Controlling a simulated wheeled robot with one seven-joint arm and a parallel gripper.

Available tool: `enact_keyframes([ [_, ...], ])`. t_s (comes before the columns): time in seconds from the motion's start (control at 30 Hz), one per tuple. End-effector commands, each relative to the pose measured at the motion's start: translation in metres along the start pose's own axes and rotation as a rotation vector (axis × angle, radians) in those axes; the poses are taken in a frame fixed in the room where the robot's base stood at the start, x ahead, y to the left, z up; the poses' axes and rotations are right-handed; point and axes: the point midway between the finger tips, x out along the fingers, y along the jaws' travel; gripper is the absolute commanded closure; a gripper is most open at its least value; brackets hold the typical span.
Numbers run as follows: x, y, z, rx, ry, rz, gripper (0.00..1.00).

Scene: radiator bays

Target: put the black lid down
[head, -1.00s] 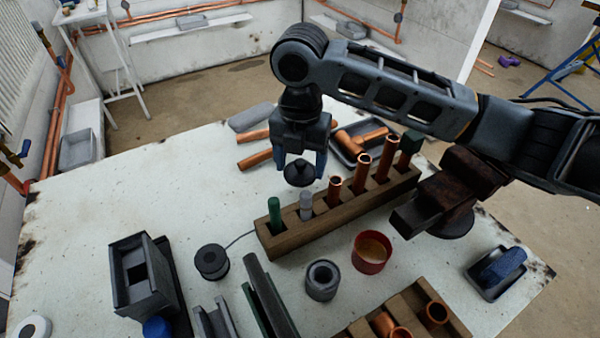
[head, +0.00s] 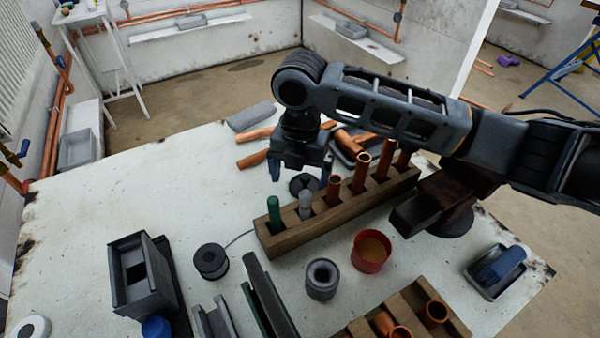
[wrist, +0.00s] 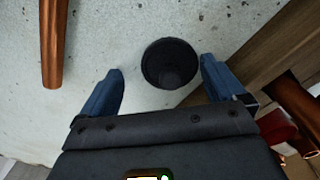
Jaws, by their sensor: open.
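The black lid (head: 303,184) is a round dark disc with a knob. It lies on the pale worktop behind the wooden rack, and it also shows in the wrist view (wrist: 170,63), just beyond the fingertips. My gripper (head: 300,176) is open, with its two blue fingers apart above and around the lid's near area. In the wrist view the fingers of my gripper (wrist: 160,72) stand clear on both sides of the lid, with gaps. Nothing is held.
A wooden rack (head: 290,240) holding copper pipes stands close in front of the lid. Copper pipes (head: 254,158) lie behind it to the left. A red cup (head: 371,251) and a grey ring-shaped piece (head: 322,279) stand nearer.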

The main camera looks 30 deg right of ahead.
Motion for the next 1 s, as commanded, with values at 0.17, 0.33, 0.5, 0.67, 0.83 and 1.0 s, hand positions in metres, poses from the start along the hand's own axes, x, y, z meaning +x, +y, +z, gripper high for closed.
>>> enact_keyframes([
  [0.17,0.000,0.000,0.000,0.000,0.000,0.000,0.04],
  [0.33,-0.009,0.000,0.000,-0.001,-0.001,0.001,0.04],
  [0.5,-0.038,0.001,0.000,-0.001,-0.002,0.002,0.04],
  [0.67,-0.072,0.001,0.000,-0.002,-0.002,0.002,0.04],
  [0.83,-0.102,0.000,0.000,-0.001,-0.002,0.001,0.04],
  [1.0,-0.118,0.000,0.000,-0.001,-0.001,0.000,0.04],
])
